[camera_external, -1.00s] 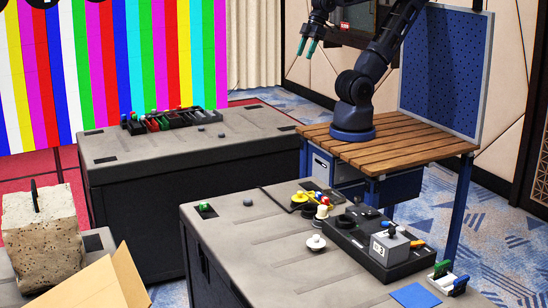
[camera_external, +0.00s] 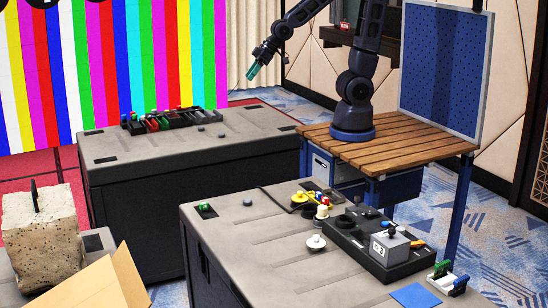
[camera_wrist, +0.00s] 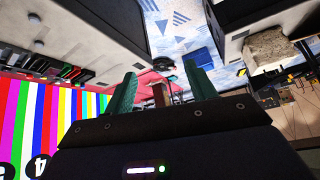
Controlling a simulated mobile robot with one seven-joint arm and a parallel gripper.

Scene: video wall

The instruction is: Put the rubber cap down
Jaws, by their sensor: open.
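My gripper (camera_external: 253,71) is in the air above and behind the far dark case, near the color-bar wall. In the wrist view its two green fingers stand apart (camera_wrist: 162,88), and nothing is clearly held between them. I cannot tell for sure which thing is the rubber cap. Two small grey round pieces lie on the far case, one of them here (camera_external: 200,128). A similar small grey piece (camera_external: 247,202) lies on the near case. My gripper is well away from all of these.
The far case (camera_external: 240,135) carries a row of colored switches (camera_external: 165,120). The near case (camera_external: 225,225) holds a control box (camera_external: 380,255), knobs and a blue sheet (camera_external: 415,296). A concrete block (camera_external: 40,235) and cardboard (camera_external: 105,285) stand at left. A blue pegboard (camera_external: 440,70) rises behind my arm.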

